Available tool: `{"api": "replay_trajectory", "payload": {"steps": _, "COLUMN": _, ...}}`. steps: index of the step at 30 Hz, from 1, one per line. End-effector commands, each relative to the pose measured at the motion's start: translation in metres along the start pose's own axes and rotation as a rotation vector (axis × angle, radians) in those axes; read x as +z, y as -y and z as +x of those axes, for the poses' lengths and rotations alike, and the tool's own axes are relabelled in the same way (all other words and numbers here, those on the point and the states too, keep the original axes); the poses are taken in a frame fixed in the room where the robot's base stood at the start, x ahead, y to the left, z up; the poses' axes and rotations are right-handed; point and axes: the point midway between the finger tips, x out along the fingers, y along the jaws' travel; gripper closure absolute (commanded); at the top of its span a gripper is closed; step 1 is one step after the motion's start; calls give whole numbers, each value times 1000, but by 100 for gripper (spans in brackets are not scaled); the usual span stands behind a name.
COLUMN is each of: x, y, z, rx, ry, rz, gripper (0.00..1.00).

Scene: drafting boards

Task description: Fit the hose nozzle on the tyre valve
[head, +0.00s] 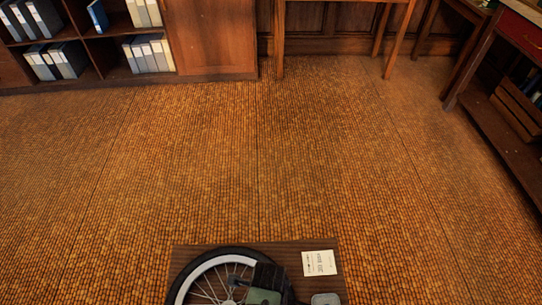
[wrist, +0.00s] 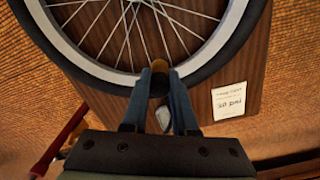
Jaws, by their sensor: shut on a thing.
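In the wrist view, my gripper (wrist: 160,74) is shut on a small dark piece, the hose nozzle (wrist: 158,86), which is mostly hidden between the fingers. The fingertips are close to the inner edge of the wheel's pale rim. The wheel (wrist: 110,72) lies flat, with a black tyre and thin spokes. A small brass-coloured bit shows just beyond the fingertips; I cannot tell whether it is the tyre valve or whether the nozzle touches it. In the head view, the wheel (head: 196,273) is at the bottom, partly hidden by my gripper (head: 262,290).
The wheel lies on a dark wooden board (head: 290,254) with a white printed card (head: 319,262); the card also shows in the wrist view (wrist: 229,101). A red bar (wrist: 62,138) is at lower left there. Shelves (head: 90,45) stand far back; the floor between is clear.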

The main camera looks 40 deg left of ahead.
Motion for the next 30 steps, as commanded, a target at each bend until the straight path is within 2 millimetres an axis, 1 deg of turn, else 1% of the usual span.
{"api": "replay_trajectory", "payload": {"steps": 11, "x": 0, "y": 0, "z": 10, "rx": 0, "ry": 0, "rz": 0, "gripper": 100}}
{"api": "replay_trajectory", "payload": {"steps": 12, "x": 0, "y": 0, "z": 11, "rx": 0, "ry": 0, "rz": 0, "gripper": 72}}
{"api": "replay_trajectory", "payload": {"steps": 14, "x": 0, "y": 0, "z": 10, "rx": 0, "ry": 0, "rz": 0, "gripper": 61}}
{"api": "replay_trajectory", "payload": {"steps": 15, "x": 0, "y": 0, "z": 10, "rx": 0, "ry": 0, "rz": 0, "gripper": 54}}
{"api": "replay_trajectory", "payload": {"steps": 18, "x": 0, "y": 0, "z": 10, "rx": 0, "ry": 0, "rz": 0, "gripper": 38}}
{"api": "replay_trajectory", "payload": {"steps": 26, "x": 0, "y": 0, "z": 9, "rx": 0, "ry": 0, "rz": 0, "gripper": 38}}
{"api": "replay_trajectory", "payload": {"steps": 30, "x": 0, "y": 0, "z": -1, "rx": -1, "ry": 1, "rz": 0, "gripper": 38}}
